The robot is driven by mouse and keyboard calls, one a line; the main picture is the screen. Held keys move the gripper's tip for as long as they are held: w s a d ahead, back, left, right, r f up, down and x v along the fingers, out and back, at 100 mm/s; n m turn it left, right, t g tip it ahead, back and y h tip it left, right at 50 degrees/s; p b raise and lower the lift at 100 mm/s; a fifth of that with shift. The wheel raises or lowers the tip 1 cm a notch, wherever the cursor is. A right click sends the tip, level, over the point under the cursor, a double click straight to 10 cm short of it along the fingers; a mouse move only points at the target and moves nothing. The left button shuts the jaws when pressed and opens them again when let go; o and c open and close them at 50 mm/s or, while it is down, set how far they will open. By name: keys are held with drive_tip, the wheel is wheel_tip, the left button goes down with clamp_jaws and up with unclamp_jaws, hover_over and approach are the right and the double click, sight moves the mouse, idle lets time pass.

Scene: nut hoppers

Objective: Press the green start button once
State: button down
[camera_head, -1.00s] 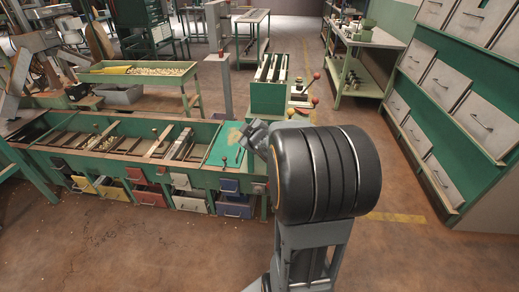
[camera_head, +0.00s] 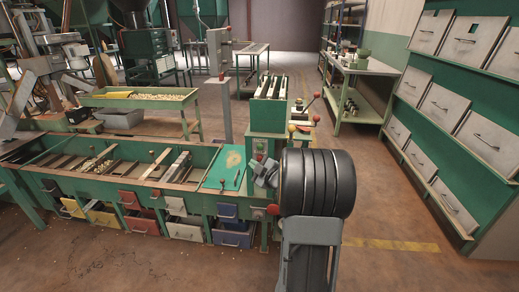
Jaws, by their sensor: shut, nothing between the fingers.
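A small panel with a green button (camera_head: 260,146) shows on the front of the green cabinet (camera_head: 267,118), behind the right end of the long bench. The button is small in the picture, and I cannot read any label. My gripper (camera_head: 259,169) is a grey shape just below the panel in the picture, at the left of my dark arm. It is shut and empty. It appears apart from the button, but the distance in depth is unclear. My arm hides the area to the right of the gripper.
The long green bench (camera_head: 120,191) with nut compartments and coloured drawers fills the left. A red button (camera_head: 273,209) sits on its right end. A lever with a red knob (camera_head: 316,96) stands behind. Grey hopper drawers (camera_head: 440,101) line the right wall. Floor is clear at the right.

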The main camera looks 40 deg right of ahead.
sight(259, 150)
drive_tip(key=shift+w+d+p, duration=0.65)
drive_tip(key=shift+w+d, duration=2.25)
drive_tip(key=shift+w, duration=0.1)
drive_tip(key=shift+w, duration=0.1)
drive_tip(key=shift+w+d, duration=0.2)
drive_tip(key=shift+d, duration=0.05)
drive_tip(key=shift+w+d, duration=0.35)
idle(0.9)
drive_tip(key=shift+s+a, duration=0.1)
drive_tip(key=shift+s+a+b, duration=0.3)
drive_tip(key=shift+s+a, duration=0.25)
drive_tip(key=shift+s, duration=0.1)
idle(0.4)
drive_tip(key=shift+s+a+b, duration=0.7)
drive_tip(key=shift+s+a, duration=1)
